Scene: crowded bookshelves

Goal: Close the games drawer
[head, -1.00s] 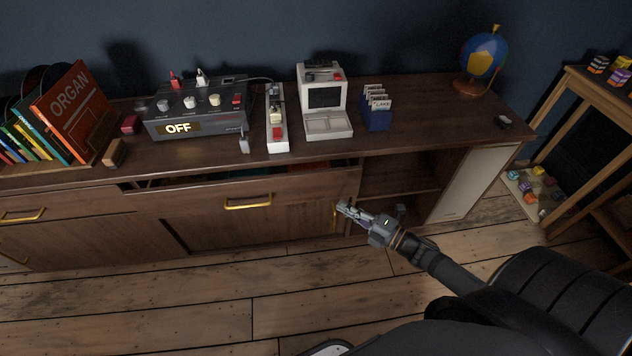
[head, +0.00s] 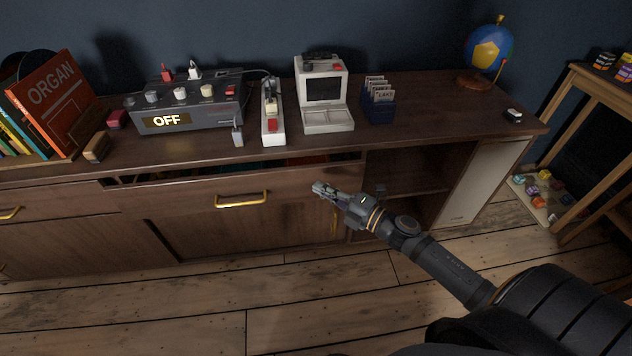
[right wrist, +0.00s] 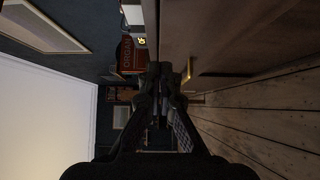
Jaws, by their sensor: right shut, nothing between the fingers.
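The drawer (head: 185,207) in the wooden cabinet has a brass handle (head: 241,199) on its front. It stands partly pulled out, with a dark gap along its top where some coloured contents (head: 305,162) show. My right gripper (head: 318,187) is shut and empty, in front of the drawer front and to the right of the handle. I cannot tell whether it touches the front. In the right wrist view the shut fingers (right wrist: 160,70) point along the cabinet fronts, with the brass handle (right wrist: 189,69) just to their right. My left gripper is not in view.
The cabinet top (head: 430,130) holds a control box (head: 190,105), a power strip (head: 272,115), a small computer (head: 323,90), a blue card holder (head: 378,105) and a globe (head: 489,50). The wooden floor (head: 300,290) in front is clear.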

